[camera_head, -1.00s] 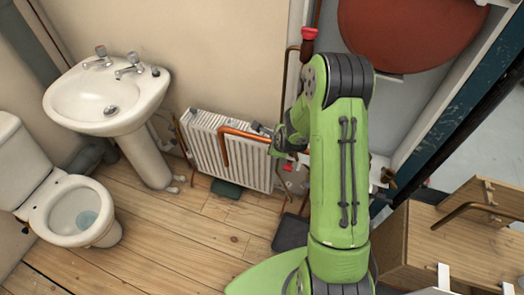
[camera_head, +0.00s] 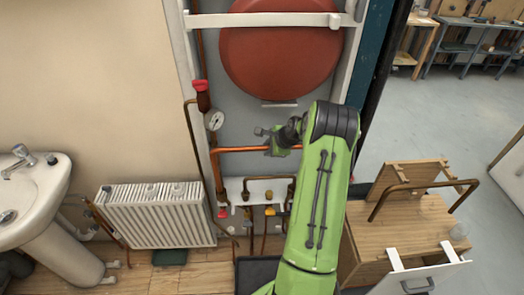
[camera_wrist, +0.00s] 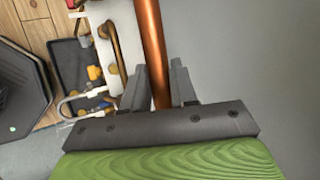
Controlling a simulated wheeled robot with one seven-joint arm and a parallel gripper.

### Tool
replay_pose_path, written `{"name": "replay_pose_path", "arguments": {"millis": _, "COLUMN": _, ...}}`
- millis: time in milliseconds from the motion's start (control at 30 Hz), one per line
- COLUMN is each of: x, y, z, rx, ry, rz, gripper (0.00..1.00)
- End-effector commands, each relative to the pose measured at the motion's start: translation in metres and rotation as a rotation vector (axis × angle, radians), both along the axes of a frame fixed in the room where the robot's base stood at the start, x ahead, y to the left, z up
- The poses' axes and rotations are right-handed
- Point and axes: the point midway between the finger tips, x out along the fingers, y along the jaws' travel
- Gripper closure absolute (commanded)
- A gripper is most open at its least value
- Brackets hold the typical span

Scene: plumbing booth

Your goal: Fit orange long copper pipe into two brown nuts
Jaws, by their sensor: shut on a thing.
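The orange copper pipe (camera_head: 238,150) is bent. Its long upper part lies nearly level below the red tank, and its left leg points down toward the white bracket. My gripper (camera_head: 278,148) is shut on the pipe near its right end. In the wrist view the pipe (camera_wrist: 152,40) passes between the two dark fingers of my gripper (camera_wrist: 160,88). Small brown fittings show around the white bracket, one brown nut (camera_wrist: 112,68) among them in the wrist view. They are too small to tell which are the two nuts. Whether the pipe's lower end touches one cannot be told.
A red tank (camera_head: 275,50) sits above on the grey panel. A white bracket (camera_head: 258,187) with valves and pipes is below. A pressure gauge (camera_head: 214,121) and red valve (camera_head: 201,87) are left. A radiator (camera_head: 155,215) and a wooden cabinet (camera_head: 410,225) stand either side.

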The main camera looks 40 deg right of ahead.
Motion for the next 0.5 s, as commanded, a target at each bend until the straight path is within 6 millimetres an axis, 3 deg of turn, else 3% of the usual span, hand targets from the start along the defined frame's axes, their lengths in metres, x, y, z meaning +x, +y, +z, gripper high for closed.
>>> {"name": "replay_pose_path", "arguments": {"millis": 500, "x": 0.0, "y": -0.001, "z": -0.032, "rx": -0.003, "ry": -0.001, "rz": -0.002, "gripper": 1.0}}
